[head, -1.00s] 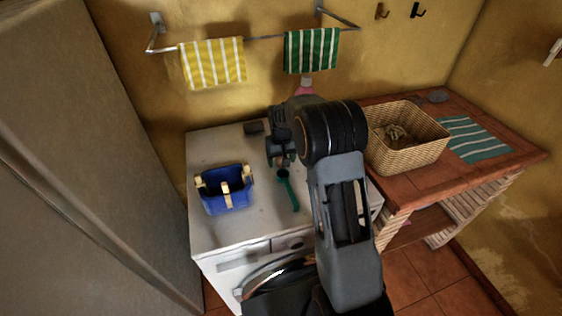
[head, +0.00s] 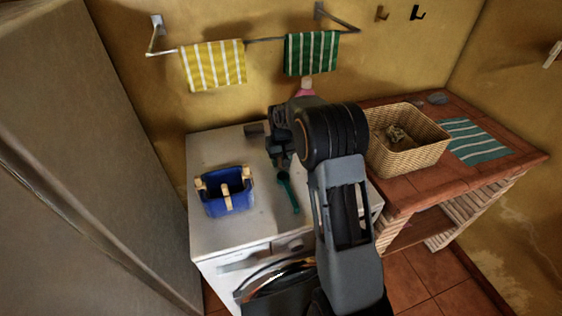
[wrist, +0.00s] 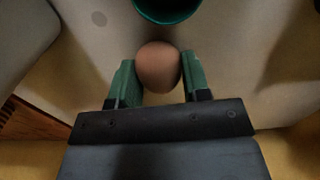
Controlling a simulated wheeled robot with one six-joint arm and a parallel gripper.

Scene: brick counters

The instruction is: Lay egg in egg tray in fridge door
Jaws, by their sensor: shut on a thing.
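The brown egg (wrist: 158,67) sits between the two green-padded fingers of my gripper (wrist: 158,80) in the wrist view. The gripper is shut on it, with a pad against each side. In the head view my gripper (head: 281,158) is above the white washing machine's top, near a green scoop (head: 290,193). The scoop's round cup (wrist: 168,8) shows just beyond the egg in the wrist view. I cannot make out the egg clearly in the head view. No egg tray or open fridge door is in view.
A blue basket (head: 226,204) stands left on the washing machine (head: 240,236). A tall grey cabinet or appliance (head: 95,150) fills the left side. A wicker basket (head: 420,158) and striped cloth (head: 474,141) lie on the brick counter (head: 400,196) at right. Towels (head: 213,66) hang behind.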

